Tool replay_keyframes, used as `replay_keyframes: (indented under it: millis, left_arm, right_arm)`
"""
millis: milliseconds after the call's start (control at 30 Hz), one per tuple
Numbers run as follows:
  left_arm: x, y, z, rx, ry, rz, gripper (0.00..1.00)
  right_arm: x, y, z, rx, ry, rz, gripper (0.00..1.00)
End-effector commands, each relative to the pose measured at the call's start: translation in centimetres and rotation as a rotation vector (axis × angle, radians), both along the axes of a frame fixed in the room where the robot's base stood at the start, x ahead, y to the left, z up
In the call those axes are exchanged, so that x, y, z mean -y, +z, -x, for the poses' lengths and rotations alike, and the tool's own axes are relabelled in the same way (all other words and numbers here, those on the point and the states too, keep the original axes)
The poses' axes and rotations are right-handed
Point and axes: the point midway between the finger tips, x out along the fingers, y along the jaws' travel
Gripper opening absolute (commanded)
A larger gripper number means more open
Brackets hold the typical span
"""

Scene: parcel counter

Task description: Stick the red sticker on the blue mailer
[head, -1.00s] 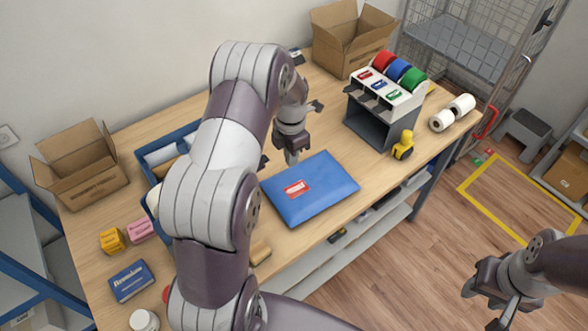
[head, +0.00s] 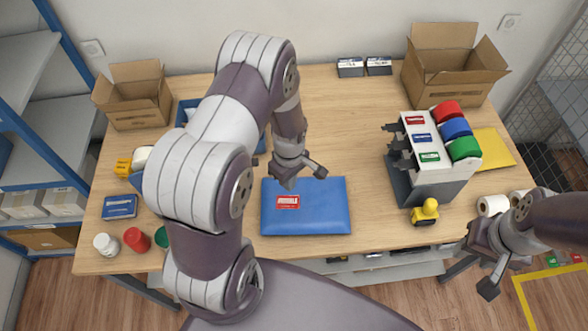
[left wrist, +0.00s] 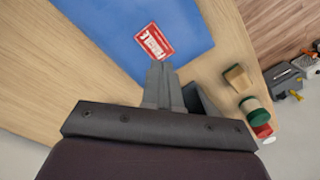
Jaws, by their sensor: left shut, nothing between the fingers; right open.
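The blue mailer (head: 325,215) lies flat on the counter. The red sticker (head: 287,202), with white print, is on its upper face near the left side, slightly tilted. My left gripper (head: 289,186) is shut and empty above the mailer's back left part, just behind the sticker. In the left wrist view, the closed fingertips (left wrist: 160,67) are at the edge of the sticker (left wrist: 154,42) on the mailer (left wrist: 125,25); whether they touch it I cannot tell. My right gripper (head: 476,272) is open and empty at the right, off the counter's front edge.
A label dispenser (head: 430,150) with red, blue and green rolls stands right of the mailer. A yellow toy (head: 425,212) and white rolls (head: 492,204) are near the front right. Open cardboard boxes (head: 133,97) (head: 455,65) stand behind.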

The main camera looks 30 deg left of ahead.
Motion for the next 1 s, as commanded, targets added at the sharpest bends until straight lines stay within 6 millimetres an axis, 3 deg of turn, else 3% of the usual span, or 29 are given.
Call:
replay_keyframes:
  millis: [100,300,467,700,1000]
  left_arm:
    - [-0.1,-0.2,-0.4,0.027,-0.154,0.002,0.00]
    - [-0.2,-0.5,-0.8,0.046,-0.292,0.001,0.00]
    - [-0.2,-2.5,-0.8,0.046,-0.298,0.001,0.00]
    - [-0.2,-7.0,-0.7,0.045,-0.296,0.002,0.00]
    - [-0.2,-7.2,-0.8,0.046,-0.295,0.001,0.00]
  right_arm:
    - [0.0,0.0,0.0,-0.001,0.000,0.000,0.43]
    - [0.0,-0.3,0.0,-0.001,0.000,0.000,0.43]
    - [0.0,-2.2,0.0,0.000,0.000,0.000,0.43]
    - [0.0,-6.0,0.1,-0.001,0.000,0.000,0.43]
    - [0.0,-6.0,0.1,0.000,0.000,0.000,0.43]
